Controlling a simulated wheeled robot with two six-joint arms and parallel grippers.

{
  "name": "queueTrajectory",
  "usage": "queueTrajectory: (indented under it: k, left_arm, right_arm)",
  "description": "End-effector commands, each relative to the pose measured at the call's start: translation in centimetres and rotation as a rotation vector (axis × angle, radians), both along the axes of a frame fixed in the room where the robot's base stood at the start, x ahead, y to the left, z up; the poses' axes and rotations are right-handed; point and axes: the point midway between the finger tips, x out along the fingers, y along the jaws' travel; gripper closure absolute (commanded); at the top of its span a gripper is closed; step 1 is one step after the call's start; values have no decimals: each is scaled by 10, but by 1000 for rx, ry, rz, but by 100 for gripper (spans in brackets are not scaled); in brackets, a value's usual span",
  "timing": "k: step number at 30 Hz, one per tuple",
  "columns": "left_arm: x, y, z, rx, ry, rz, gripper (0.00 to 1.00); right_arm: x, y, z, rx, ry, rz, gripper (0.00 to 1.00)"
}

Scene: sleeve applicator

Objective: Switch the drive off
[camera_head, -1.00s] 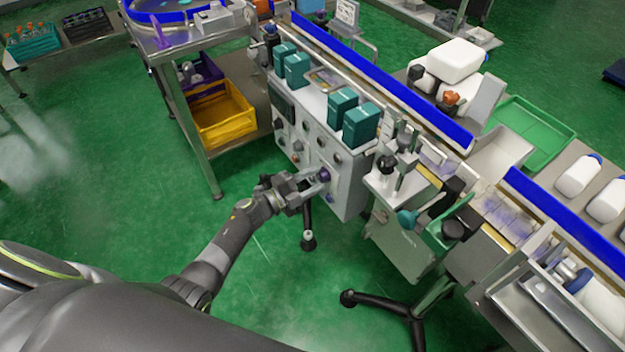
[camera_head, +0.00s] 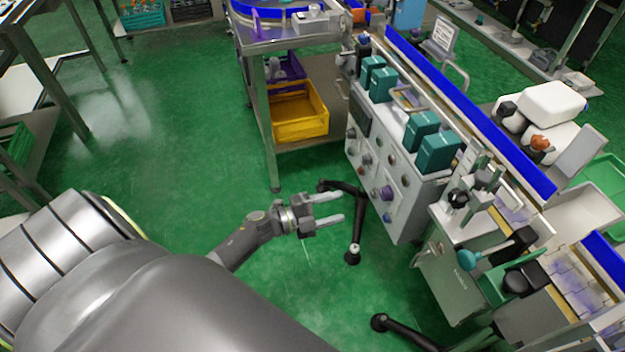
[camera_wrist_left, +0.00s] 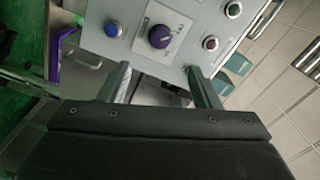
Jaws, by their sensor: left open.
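The control panel (camera_head: 413,205) is the pale front of the machine's cabinet, with several knobs and buttons. A purple rotary knob (camera_head: 387,193) sits low on it; in the left wrist view the purple knob (camera_wrist_left: 159,36) sits on a white plate, its pointer line hard to read. My left gripper (camera_head: 335,208) is open and empty, to the left of the panel and apart from it. In the left wrist view its two fingers (camera_wrist_left: 165,84) point towards the panel, below the knob. My right gripper is not in view.
A blue button (camera_wrist_left: 112,28), a red button (camera_wrist_left: 211,43) and a green button (camera_wrist_left: 233,10) flank the knob. Teal boxes (camera_head: 438,153) stand on the cabinet top. A yellow bin (camera_head: 300,117) sits on a shelf behind.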

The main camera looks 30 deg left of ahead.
Motion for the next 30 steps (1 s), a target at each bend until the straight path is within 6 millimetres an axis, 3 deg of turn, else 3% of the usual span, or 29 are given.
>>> queueTrajectory:
  k: [3, 10, 30]
  left_arm:
    - [-21, 16, -2, 3, 2, 0, 43]
    - [-42, 33, -1, -1, 1, 0, 43]
    - [-45, 36, -2, -8, 9, 11, 43]
  right_arm:
    - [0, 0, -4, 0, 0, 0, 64]
    - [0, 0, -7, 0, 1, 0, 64]
    - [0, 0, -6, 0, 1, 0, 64]
